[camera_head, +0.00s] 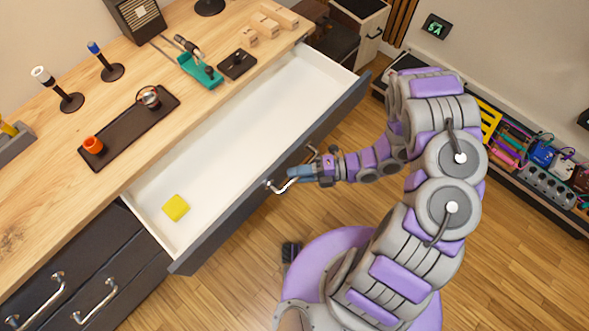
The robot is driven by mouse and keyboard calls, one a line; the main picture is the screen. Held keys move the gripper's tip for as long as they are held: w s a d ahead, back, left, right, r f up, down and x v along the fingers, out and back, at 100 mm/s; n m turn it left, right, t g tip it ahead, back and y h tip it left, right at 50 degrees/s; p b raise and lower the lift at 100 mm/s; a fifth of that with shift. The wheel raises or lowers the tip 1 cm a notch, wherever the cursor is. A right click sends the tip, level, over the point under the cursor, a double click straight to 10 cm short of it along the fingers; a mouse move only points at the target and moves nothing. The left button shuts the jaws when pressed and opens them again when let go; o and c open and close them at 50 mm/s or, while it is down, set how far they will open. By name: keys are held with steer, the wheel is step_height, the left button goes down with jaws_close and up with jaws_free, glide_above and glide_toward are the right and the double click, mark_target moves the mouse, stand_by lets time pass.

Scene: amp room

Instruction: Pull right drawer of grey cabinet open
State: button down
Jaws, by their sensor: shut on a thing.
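The wide top drawer (230,140) of the dark grey cabinet (95,250) stands pulled out, showing its white inside. A yellow block (175,207) lies in its near left part. A silver bar handle (281,187) sits at the middle of the drawer's dark front. My gripper (300,174) reaches in from the right and is shut on this handle. The fingers partly hide the handle. Other handles (97,302) show on closed fronts at the lower left.
The wooden top holds a dark tray (130,127) with an orange cup, a teal tool (200,70), a black box and wooden blocks (268,24). A low shelf with cables (520,150) is at right. Wooden floor shows between.

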steer(key=shift+s+d+f, duration=0.1)
steer(key=shift+d, duration=0.05)
steer(key=c, duration=1)
jaws_free()
steer(key=shift+c, duration=0.2)
steer(key=w+d+r+p, duration=0.1)
steer(key=d+r, duration=0.1)
steer(key=d, duration=1.5)
steer(key=shift+w+d+r, duration=0.15)
steer(key=shift+w+r, duration=0.05)
steer(key=shift+w, duration=0.15)
